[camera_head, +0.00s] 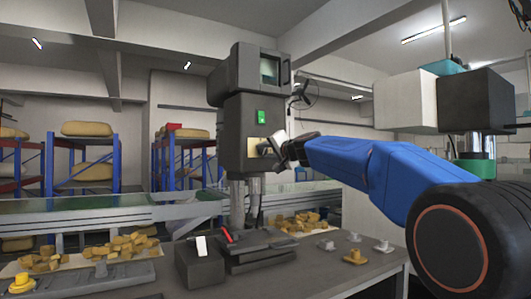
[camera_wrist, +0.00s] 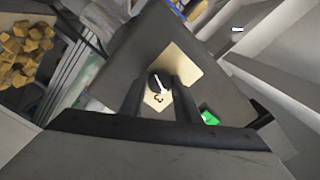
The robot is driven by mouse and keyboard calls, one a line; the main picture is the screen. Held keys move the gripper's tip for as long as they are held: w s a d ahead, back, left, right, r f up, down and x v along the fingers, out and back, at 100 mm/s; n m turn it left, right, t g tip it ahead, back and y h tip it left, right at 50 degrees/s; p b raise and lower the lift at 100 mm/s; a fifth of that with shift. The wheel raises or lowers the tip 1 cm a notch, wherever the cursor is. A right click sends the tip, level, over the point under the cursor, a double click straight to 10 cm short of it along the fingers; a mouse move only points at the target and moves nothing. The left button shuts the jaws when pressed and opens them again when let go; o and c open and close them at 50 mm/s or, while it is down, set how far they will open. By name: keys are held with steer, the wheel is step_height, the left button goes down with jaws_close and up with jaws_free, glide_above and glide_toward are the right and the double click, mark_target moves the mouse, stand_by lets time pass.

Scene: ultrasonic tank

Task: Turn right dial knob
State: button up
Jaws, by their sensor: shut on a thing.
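The dial knob (camera_wrist: 154,80) is small, dark and round with a white pointer line. It sits on a cream plate (camera_wrist: 180,62) on the dark grey machine, and a "3"-like mark shows beside it in the wrist view. My gripper (camera_wrist: 160,84) has its two dark fingers on either side of the knob, shut on it. In the head view my gripper (camera_head: 280,148) reaches the machine's cream plate (camera_head: 255,146) from the right and hides the knob. I see only one knob.
A green switch (camera_head: 261,117) is on the machine (camera_head: 240,90) above the plate; it also shows in the wrist view (camera_wrist: 209,117). Shelves stand behind at left.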

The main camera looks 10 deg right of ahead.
steer(key=shift+m, duration=2.2)
steer(key=o, duration=1)
steer(key=shift+o, duration=0.2)
steer(key=v, duration=1.7)
steer(key=shift+s, duration=0.2)
